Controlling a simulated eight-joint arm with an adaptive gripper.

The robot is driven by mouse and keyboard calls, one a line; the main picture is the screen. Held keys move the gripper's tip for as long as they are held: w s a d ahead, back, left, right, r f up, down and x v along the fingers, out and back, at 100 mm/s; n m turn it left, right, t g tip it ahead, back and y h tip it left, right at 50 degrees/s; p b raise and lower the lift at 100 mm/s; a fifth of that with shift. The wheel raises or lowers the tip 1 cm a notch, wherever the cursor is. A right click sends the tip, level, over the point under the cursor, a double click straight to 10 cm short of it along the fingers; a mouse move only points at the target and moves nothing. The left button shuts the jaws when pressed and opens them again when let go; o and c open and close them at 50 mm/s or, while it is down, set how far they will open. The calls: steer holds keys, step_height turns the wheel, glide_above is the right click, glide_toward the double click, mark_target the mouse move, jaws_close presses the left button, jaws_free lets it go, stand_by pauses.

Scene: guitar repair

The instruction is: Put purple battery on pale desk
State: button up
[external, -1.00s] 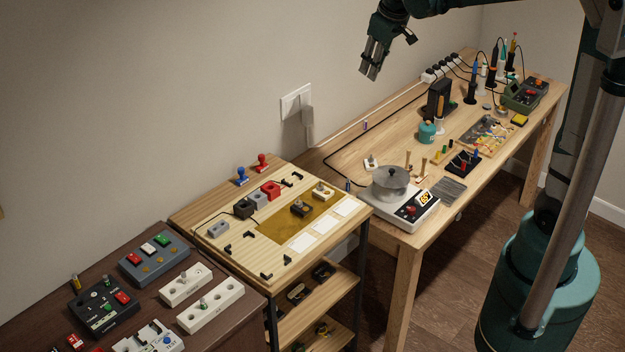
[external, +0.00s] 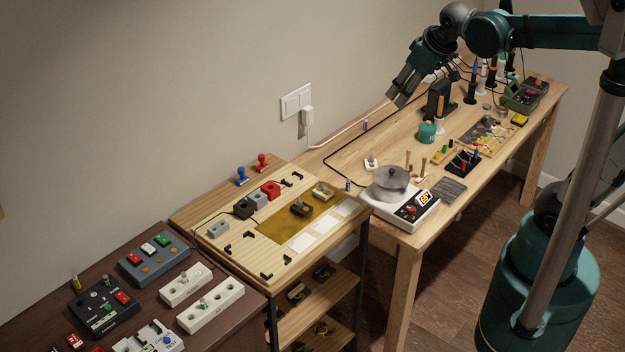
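A small purple battery (external: 365,125) stands upright near the back edge of the long wooden desk (external: 345,150), close to the wall. The task's pale desk could be this long desk or the light-topped bench (external: 212,252) left of it; I cannot tell which. My gripper (external: 396,101) is in the air above the back of the long desk, above and right of the battery in the picture. Its fingers point down and left, with a narrow gap between them, and nothing shows between them.
A blue battery-like cylinder (external: 347,185) stands near the long desk's left end, beside a scale with a grey pot (external: 390,182). A black cable (external: 328,162) runs along the desk. A teal canister (external: 427,132) and a dark stand (external: 438,98) are to the right. A dark desk (external: 240,312) is front left.

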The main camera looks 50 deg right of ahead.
steer(key=s+a+f, duration=0.2)
steer(key=s, duration=0.3)
steer(key=s+a+f+t, duration=0.1)
steer(key=s+a+f, duration=0.1)
steer(key=s, duration=0.4)
steer(key=shift+a+f+t, duration=0.25)
steer(key=shift+a+t, duration=0.05)
steer(key=shift+a, duration=0.05)
